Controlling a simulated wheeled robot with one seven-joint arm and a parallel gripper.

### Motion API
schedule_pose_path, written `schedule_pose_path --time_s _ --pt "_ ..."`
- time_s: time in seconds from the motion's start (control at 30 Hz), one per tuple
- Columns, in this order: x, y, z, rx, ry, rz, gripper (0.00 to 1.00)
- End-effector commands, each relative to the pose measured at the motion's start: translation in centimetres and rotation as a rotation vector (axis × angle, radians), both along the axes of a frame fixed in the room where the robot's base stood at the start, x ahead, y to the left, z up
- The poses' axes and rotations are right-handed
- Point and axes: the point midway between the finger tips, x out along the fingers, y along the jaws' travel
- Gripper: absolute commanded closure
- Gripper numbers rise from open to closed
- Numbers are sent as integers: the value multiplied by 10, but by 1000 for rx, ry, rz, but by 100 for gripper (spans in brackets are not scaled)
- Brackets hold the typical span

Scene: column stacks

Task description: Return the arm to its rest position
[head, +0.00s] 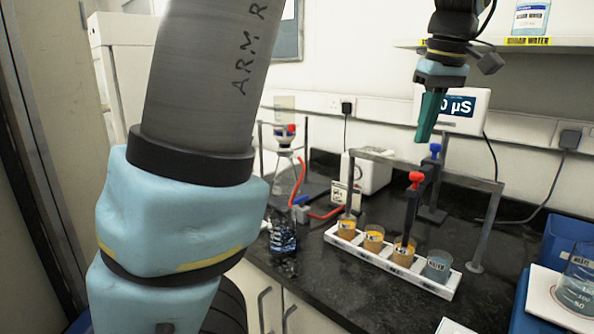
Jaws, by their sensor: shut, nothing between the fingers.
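My gripper (426,122) points down from the upper right of the head view, with green fingers shut and nothing between them. It hangs in the air above the bench, in front of the meter with a "µS" display (462,108). The fingertips are above and apart from the probe with the red knob (414,190). My arm fills the left of the view, so part of the cabinet and bench behind it is hidden.
A white rack (385,265) holds several small beakers under a grey frame (483,222). A flask stand (285,150) with red tubing is at the left. A large beaker (580,282) stands at the right edge. A shelf (530,43) with a bottle is above.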

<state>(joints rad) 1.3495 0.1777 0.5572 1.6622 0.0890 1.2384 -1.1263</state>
Motion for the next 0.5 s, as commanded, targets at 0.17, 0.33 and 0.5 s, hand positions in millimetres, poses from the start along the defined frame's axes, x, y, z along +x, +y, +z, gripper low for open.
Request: schedule_pose_path --time_s 0.17,0.33,0.5 --pt "0 0 15 0 0 0 100" --pt "0 0 14 0 0 0 100" --pt "1 1 13 0 1 -1 100"
